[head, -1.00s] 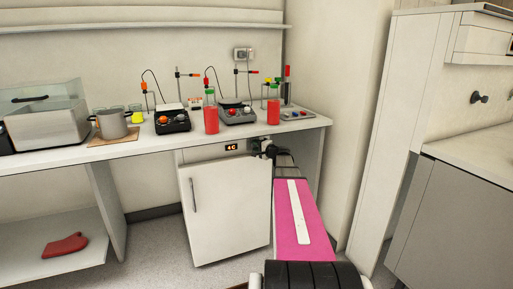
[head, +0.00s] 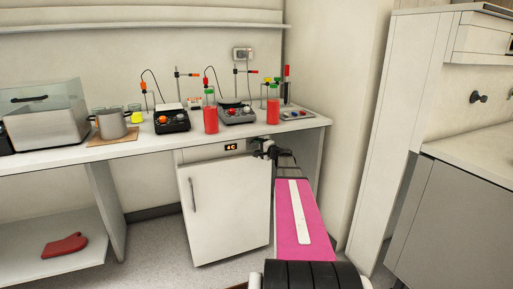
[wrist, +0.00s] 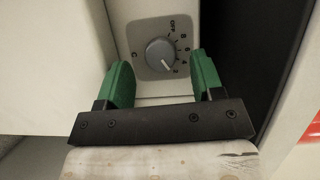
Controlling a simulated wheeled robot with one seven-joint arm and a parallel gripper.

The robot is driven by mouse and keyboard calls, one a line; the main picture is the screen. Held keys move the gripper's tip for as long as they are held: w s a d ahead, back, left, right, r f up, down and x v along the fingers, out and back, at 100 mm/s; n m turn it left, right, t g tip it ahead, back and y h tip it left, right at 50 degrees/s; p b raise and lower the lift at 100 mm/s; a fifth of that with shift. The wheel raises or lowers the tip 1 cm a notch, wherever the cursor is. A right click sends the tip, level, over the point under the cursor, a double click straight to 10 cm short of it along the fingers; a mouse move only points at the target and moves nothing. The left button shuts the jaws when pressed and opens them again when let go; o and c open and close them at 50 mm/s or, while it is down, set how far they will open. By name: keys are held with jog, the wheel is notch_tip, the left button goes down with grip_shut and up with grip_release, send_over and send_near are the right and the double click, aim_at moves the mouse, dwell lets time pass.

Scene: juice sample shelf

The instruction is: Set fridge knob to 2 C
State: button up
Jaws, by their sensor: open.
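The fridge knob (wrist: 161,53) is a round grey dial on a darker grey plate, with OFF at the top and numbers down its right side. Its white pointer mark is turned to the lower right, close to the 2. The fridge display (head: 231,147) reads 4C in the head view. My gripper (wrist: 160,63) is open, with its green fingers on either side of the knob and visible gaps between them and it. In the head view my gripper (head: 264,149) is at the fridge's upper right and hides the knob.
The white fridge (head: 228,210) stands shut under the bench (head: 100,153). Red bottles (head: 210,115), black stirrers (head: 172,122) and a grey pot (head: 111,125) stand on the bench above. A dark gap (wrist: 240,60) lies right of the knob panel.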

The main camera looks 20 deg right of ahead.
jog(key=v, duration=0.9)
jog(key=shift+s, duration=0.2)
jog(key=s+a+f+n+g, duration=0.3)
jog(key=s+a+f+g, duration=0.15)
jog(key=a+f, duration=0.4)
jog(key=s+a+f+n+g, duration=0.4)
jog(key=a+f+g, duration=0.1)
jog(key=a, duration=0.7)
jog(key=s+a+f+n+g+h, duration=0.2)
jog(key=s+a+f+g+h, duration=0.1)
jog(key=s, duration=0.4)
jog(key=s+a+f+n+g+h, duration=0.3)
jog(key=s+a+f+h, duration=0.1)
jog(key=s, duration=0.4)
jog(key=shift+a+f+n+g, duration=0.35)
jog(key=shift+a+f, duration=0.15)
jog(key=shift+f, duration=0.45)
jog(key=shift+s, duration=0.15)
